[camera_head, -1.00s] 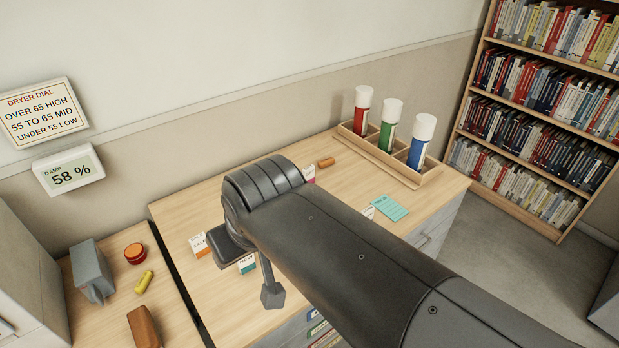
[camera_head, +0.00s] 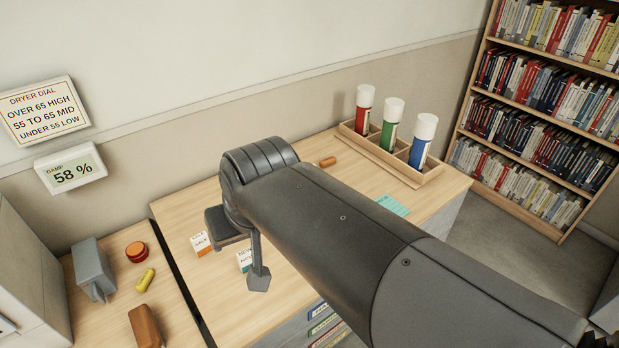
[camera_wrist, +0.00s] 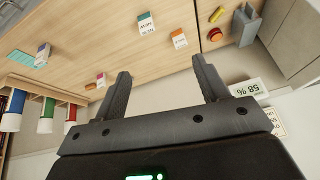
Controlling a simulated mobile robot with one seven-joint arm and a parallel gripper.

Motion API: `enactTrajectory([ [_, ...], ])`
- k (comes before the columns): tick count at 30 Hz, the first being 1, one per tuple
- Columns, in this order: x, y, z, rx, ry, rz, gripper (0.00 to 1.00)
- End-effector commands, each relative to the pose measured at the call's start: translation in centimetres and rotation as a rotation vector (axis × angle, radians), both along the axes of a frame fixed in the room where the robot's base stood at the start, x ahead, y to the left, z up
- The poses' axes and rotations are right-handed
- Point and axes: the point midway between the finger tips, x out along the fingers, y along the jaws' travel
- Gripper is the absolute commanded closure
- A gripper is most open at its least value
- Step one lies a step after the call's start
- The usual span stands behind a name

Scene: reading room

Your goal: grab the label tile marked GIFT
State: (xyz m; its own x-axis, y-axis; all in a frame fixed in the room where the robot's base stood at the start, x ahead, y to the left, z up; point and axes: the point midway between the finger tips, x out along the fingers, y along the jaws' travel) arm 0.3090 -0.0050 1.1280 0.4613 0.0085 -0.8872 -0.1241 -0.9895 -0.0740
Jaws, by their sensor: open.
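Several small label tiles stand on the wooden desk. In the wrist view they are a green-marked tile (camera_wrist: 146,22), an orange-marked tile (camera_wrist: 179,39), a blue-purple-marked tile (camera_wrist: 43,51) and a pink-marked tile (camera_wrist: 101,79). Their print is too small to read, so I cannot tell which is marked GIFT. In the head view the orange tile (camera_head: 201,243) and the green tile (camera_head: 243,261) show; my arm hides the others. My gripper (camera_wrist: 163,73) is open and empty, with no tile between its fingers.
A wooden rack (camera_head: 436,177) with red, green and blue tubes stands at the desk's back right. A teal pad (camera_head: 392,204) and a small brown piece (camera_head: 327,162) lie nearby. A side table holds a grey block (camera_head: 91,266), an orange-red round item (camera_head: 136,252) and a yellow piece (camera_head: 145,279).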

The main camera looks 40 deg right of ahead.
Motion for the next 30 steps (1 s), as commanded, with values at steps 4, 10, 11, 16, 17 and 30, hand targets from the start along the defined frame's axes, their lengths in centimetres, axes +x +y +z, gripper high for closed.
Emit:
enactTrajectory([
  [4,4.1,-1.7,0.8,0.138,0.030,-0.248,0.33],
  [10,10.1,-5.0,1.0,0.336,0.064,-0.623,0.33],
  [11,11.0,-5.6,0.9,0.364,0.068,-0.678,0.33],
  [16,15.9,-9.6,-0.1,0.522,0.089,-1.003,0.33],
  [17,16.7,-10.4,-0.4,0.549,0.092,-1.061,0.33],
  [30,26.4,-24.6,-8.0,0.928,0.109,-1.917,0.33],
])
